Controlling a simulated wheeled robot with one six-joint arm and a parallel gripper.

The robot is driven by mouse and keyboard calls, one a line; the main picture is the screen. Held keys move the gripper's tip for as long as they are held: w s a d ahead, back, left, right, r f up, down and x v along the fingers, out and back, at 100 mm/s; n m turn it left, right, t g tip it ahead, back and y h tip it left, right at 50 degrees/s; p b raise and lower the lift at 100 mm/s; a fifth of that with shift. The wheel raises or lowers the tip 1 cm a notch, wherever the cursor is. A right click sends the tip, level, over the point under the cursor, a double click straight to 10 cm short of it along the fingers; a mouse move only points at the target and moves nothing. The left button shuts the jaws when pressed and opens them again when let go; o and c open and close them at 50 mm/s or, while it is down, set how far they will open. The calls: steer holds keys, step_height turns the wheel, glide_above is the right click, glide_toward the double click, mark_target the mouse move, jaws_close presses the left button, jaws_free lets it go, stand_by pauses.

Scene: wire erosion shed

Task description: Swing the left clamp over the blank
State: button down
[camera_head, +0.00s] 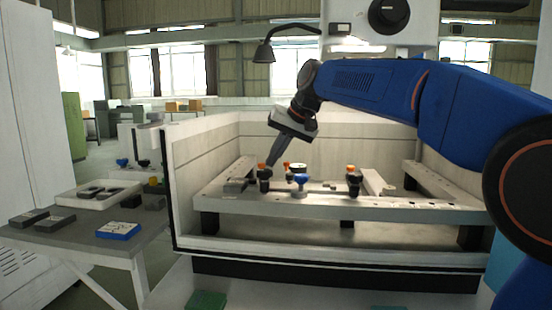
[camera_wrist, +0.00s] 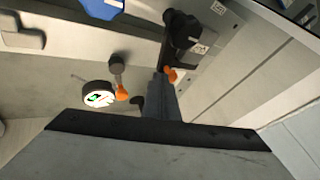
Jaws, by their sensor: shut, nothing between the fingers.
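The left clamp (camera_head: 265,178) is a black post with an orange tip, standing on the left part of the machine's work frame. My gripper (camera_head: 271,161) is shut and empty, pointing down with its tip right by the orange top of this clamp. In the wrist view a dark post with an orange tip (camera_wrist: 170,74) stands close to the fingers of my gripper (camera_wrist: 158,82); I cannot tell if they touch. The right clamp (camera_head: 353,180) is a similar black post with an orange top. I cannot clearly make out the blank among the parts between the clamps.
A blue knob (camera_head: 299,181) stands between the clamps. A round gauge (camera_wrist: 98,94) lies beside the fingers. Tank walls (camera_head: 205,150) surround the work frame (camera_head: 410,201).

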steer(key=a+n, duration=0.1)
steer(key=n+g+y, duration=0.1)
steer(key=n, duration=0.1)
steer(key=a+n+g, duration=0.1)
steer(key=shift+w+a, duration=0.3)
steer(key=shift+w, duration=0.05)
steer(key=a+n+g, duration=0.2)
steer(key=n, duration=0.1)
steer(key=a+n+g, duration=0.1)
steer(key=n, duration=0.1)
steer(key=shift+s+y, duration=0.25)
steer(key=shift+y, duration=0.15)
steer(key=shift+s+a, duration=1.1)
steer(key=shift+a, duration=0.25)
